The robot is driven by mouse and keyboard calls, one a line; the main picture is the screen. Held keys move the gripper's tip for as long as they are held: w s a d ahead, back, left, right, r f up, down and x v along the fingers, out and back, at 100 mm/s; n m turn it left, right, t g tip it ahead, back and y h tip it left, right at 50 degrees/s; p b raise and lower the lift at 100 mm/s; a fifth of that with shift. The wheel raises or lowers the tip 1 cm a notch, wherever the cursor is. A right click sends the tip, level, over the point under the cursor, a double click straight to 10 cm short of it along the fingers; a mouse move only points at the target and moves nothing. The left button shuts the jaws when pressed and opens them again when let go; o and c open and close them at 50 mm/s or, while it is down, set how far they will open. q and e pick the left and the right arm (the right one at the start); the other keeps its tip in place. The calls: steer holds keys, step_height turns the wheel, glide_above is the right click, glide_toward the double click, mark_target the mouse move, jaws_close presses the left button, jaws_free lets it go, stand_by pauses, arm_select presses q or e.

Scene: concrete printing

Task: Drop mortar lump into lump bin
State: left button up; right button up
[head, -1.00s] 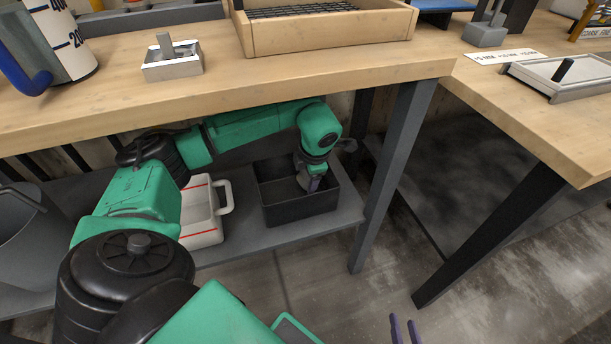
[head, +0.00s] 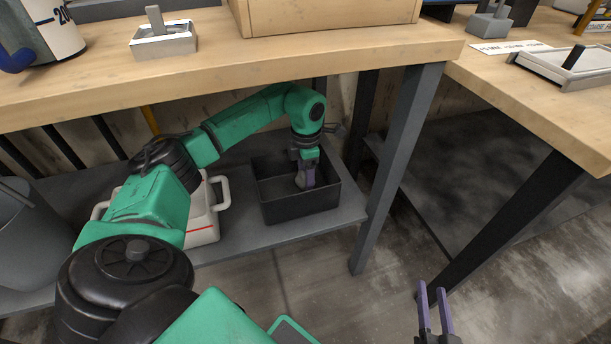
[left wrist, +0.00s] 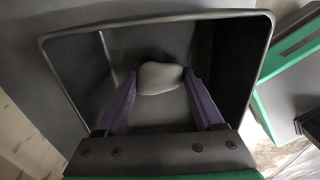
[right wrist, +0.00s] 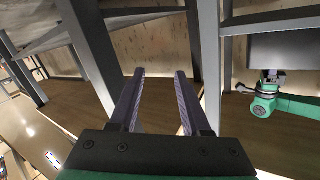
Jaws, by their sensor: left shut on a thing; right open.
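The lump bin is a dark open box (head: 300,208) on the lower shelf under the wooden bench. My left gripper (head: 306,186) points down inside the bin's opening. In the left wrist view, its two purple fingers (left wrist: 160,80) are shut on a pale grey mortar lump (left wrist: 159,78), with the dark bin wall (left wrist: 80,62) around it. I cannot tell whether the lump touches the bin floor. In the head view the lump is not clearly visible. My right gripper (head: 432,289) is open and empty, out in front of the benches; it also shows in the right wrist view (right wrist: 160,75).
A white container with a red line (head: 203,222) stands left of the bin on the shelf (head: 250,249). A grey bucket (head: 20,235) is farther left. The bench top (head: 330,58) overhangs my left arm, and a dark bench leg (head: 398,165) stands right of the bin.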

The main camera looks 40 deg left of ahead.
arm_select(q)
steer(key=shift+f, duration=0.35)
arm_select(e)
steer(key=shift+w+r, duration=0.2)
steer(key=shift+r, duration=0.1)
arm_select(q)
steer(key=shift+f, duration=0.1)
steer(key=o, duration=1.5)
arm_select(e)
steer(key=shift+w+r, duration=0.3)
steer(key=shift+r, duration=0.1)
arm_select(q)
steer(key=shift+o, duration=0.2)
steer(key=shift+r, duration=0.85)
step_height(320, 180, up, 2)
steer(key=shift+p, duration=0.6)
step_height(320, 180, up, 5)
steer(key=shift+r+p, duration=0.1)
steer(key=shift+p, duration=1)
arm_select(e)
steer(key=s+f+g, duration=0.3)
steer(key=s+f, duration=0.3)
steer(key=s, duration=0.1)
steer(key=shift+s+a+f+g, duration=0.2)
steer(key=shift+s+f+g, duration=0.05)
steer(key=shift+s+g, duration=0.15)
